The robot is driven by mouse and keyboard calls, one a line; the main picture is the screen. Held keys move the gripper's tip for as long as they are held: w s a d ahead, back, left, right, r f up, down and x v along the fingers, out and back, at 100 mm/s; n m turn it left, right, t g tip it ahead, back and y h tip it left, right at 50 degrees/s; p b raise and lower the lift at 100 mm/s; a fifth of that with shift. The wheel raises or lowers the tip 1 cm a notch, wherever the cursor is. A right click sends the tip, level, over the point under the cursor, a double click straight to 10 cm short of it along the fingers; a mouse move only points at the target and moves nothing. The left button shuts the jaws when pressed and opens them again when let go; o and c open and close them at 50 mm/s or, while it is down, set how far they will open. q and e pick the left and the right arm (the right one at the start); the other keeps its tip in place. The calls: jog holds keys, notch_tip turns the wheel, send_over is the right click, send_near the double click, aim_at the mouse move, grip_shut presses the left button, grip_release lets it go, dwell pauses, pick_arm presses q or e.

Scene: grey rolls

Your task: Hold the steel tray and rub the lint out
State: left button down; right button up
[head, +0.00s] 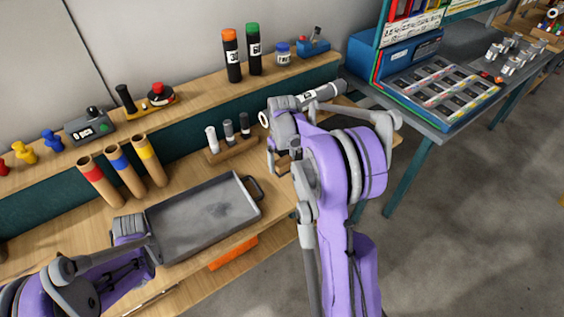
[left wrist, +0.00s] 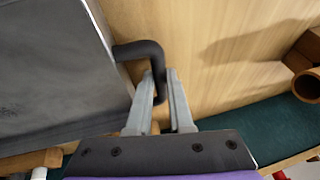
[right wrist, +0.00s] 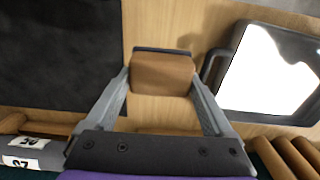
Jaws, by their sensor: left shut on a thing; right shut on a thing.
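The steel tray (head: 190,225) is a shallow grey tray lying on the wooden bench, with a paler smudge on its floor. It fills the left of the left wrist view (left wrist: 50,75) and shines white in the right wrist view (right wrist: 275,75). My left gripper (left wrist: 162,85) is shut on the tray's dark handle (left wrist: 148,50) at its left end. My right gripper (right wrist: 160,85) is shut on a brown block (right wrist: 162,72) with a dark edge, beyond the tray's right end and apart from it. In the head view my right arm mostly hides the block.
Cardboard tubes with coloured ends (head: 122,170) and a small marker rack (head: 232,148) stand behind the tray. A raised shelf (head: 200,93) holds bottles and tools. A dark mat (right wrist: 60,55) lies beside the block. Bare wood lies between block and tray.

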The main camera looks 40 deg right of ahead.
jog(key=shift+c, duration=0.9)
jog(key=shift+a, duration=0.1)
jog(key=w+a+f, duration=0.1)
jog(key=w+a, duration=0.3)
jog(key=a, duration=1)
send_over(209, 210)
jog(key=s, duration=0.1)
jog(key=shift+a+f, duration=0.1)
jog(key=shift+f, duration=4.2)
jog(key=shift+s+d, duration=0.1)
jog(key=shift+d, duration=0.3)
jog(key=shift+c, duration=0.6)
jog(key=shift+d+f, duration=0.2)
jog(key=shift+d, duration=0.15)
jog(key=shift+s+d, duration=0.1)
jog(key=shift+d, duration=1.45)
jog(key=shift+a, duration=2.2)
jog(key=shift+w+a, duration=0.1)
jog(key=shift+w, duration=0.6)
jog(key=shift+w+d, duration=0.1)
jog(key=shift+d, duration=2.2)
jog(key=shift+a, duration=2.1)
jog(key=shift+a+r, duration=0.15)
jog(key=shift+a, duration=0.05)
jog(key=shift+r, duration=4.05)
